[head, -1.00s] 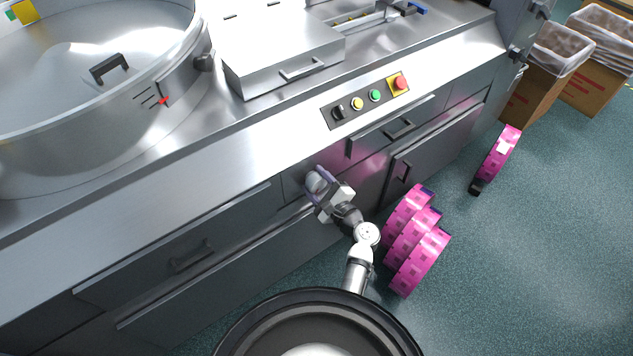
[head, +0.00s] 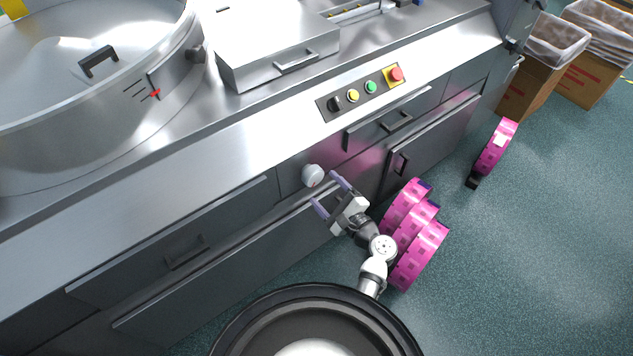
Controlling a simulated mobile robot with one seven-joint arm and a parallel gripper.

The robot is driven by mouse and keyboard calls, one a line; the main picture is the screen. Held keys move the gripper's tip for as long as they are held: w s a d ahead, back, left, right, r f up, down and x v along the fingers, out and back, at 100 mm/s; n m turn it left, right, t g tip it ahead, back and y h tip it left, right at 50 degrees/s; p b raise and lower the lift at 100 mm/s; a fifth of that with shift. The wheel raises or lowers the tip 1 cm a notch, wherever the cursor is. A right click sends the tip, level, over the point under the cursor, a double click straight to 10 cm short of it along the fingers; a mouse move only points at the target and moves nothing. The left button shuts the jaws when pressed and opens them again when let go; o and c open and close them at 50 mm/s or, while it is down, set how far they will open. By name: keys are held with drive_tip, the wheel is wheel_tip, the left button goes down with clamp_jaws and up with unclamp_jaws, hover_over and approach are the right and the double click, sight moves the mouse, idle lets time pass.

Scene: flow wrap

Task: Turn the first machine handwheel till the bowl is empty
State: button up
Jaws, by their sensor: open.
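The handwheel is a small pale round knob (head: 312,175) on the front panel of the steel machine, below the control buttons. My gripper (head: 325,193) is open and empty, just in front of and below the knob, its two purple-grey fingers apart from it. The bowl (head: 75,110) is a large steel round vessel with a clear-looking lid and a black handle at the upper left. A red pointer (head: 155,94) sits by a black scale on its side. I cannot tell what is inside the bowl.
A control panel (head: 345,107) with a black knob, yellow, green and red buttons is above the handwheel. Pink film rolls (head: 415,235) stand on the floor right of my arm; another pink roll (head: 496,147) is further right. Lined cartons (head: 530,95) stand at the upper right.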

drive_tip(key=b+v, duration=0.1)
drive_tip(key=v, duration=0.6)
drive_tip(key=shift+s, duration=0.15)
drive_tip(key=shift+d, duration=0.15)
